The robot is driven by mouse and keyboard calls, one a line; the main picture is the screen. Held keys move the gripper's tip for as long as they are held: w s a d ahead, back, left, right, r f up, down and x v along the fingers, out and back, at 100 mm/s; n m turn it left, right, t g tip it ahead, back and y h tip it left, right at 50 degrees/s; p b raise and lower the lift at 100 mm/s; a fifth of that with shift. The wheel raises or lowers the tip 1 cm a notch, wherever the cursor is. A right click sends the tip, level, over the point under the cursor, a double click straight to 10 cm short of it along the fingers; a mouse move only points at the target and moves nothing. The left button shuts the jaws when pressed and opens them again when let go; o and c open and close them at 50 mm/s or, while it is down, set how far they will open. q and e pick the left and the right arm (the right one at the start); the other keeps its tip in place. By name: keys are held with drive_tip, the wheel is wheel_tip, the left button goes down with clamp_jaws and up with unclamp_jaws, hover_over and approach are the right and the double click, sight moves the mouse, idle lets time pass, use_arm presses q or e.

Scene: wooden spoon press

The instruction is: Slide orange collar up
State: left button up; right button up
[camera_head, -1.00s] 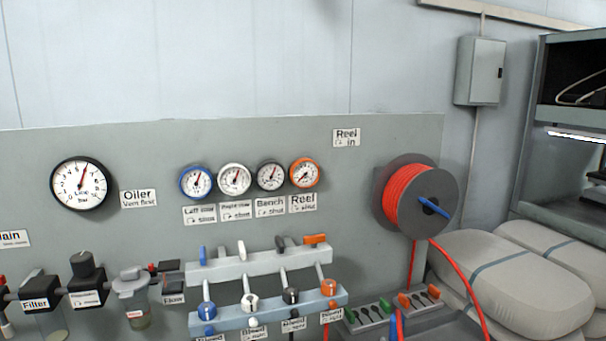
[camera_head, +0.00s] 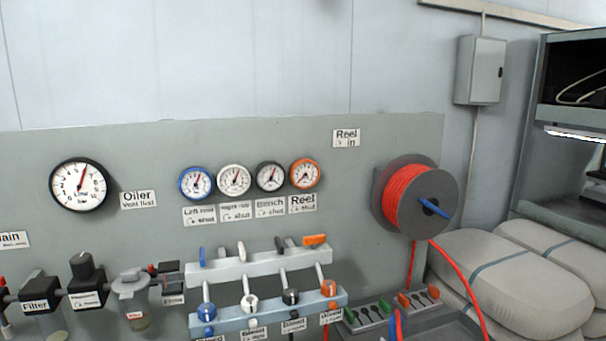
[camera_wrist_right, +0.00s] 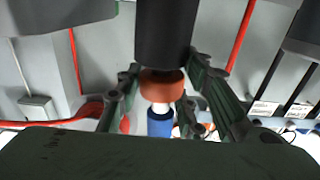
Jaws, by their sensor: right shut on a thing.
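In the right wrist view, the orange collar (camera_wrist_right: 162,83) sits around the lower end of a thick black cylinder (camera_wrist_right: 164,35). A short white part (camera_wrist_right: 161,107) and a blue piece (camera_wrist_right: 160,122) show on its far side. My right gripper (camera_wrist_right: 164,88) has its dark fingers on either side of the collar and is shut on it. The exact contact of the fingertips is partly hidden. Neither gripper shows in the head view, and I cannot make out the collar there. My left gripper is in no view.
The grey panel (camera_head: 130,240) carries several gauges and a row of valves with coloured handles (camera_head: 314,240). A hose reel (camera_head: 412,197) with red hose (camera_head: 460,285) hangs at right. Grey cushions (camera_head: 525,270) lie beside it. Red hoses (camera_wrist_right: 240,38) also run near my right gripper.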

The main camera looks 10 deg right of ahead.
drive_tip(key=shift+w+d+r+p, duration=0.15)
drive_tip(key=shift+d+r+p, duration=0.05)
drive_tip(key=shift+r, duration=0.4)
drive_tip(key=shift+w+d+r+p, duration=0.1)
drive_tip(key=shift+d+r+p, duration=0.1)
drive_tip(key=shift+r, duration=0.4)
drive_tip(key=o, duration=0.7)
drive_tip(key=shift+s+d+f, duration=0.1)
drive_tip(key=shift+s+f, duration=0.05)
drive_tip(key=shift+s, duration=0.15)
drive_tip(key=o, duration=0.6)
drive_tip(key=shift+w+a+f, duration=0.1)
drive_tip(key=shift+a+f, duration=0.05)
drive_tip(key=shift+a, duration=0.05)
drive_tip(key=o, duration=0.7)
drive_tip(key=shift+f, duration=0.1)
drive_tip(key=shift+o, duration=0.2)
drive_tip(key=shift+s+p, duration=0.6)
drive_tip(key=shift+s, duration=0.35)
drive_tip(key=s+p, duration=0.3)
drive_tip(key=s, duration=0.4)
drive_tip(key=shift+s+d+p, duration=0.15)
drive_tip(key=shift+d+p, duration=0.1)
drive_tip(key=shift+p, duration=0.1)
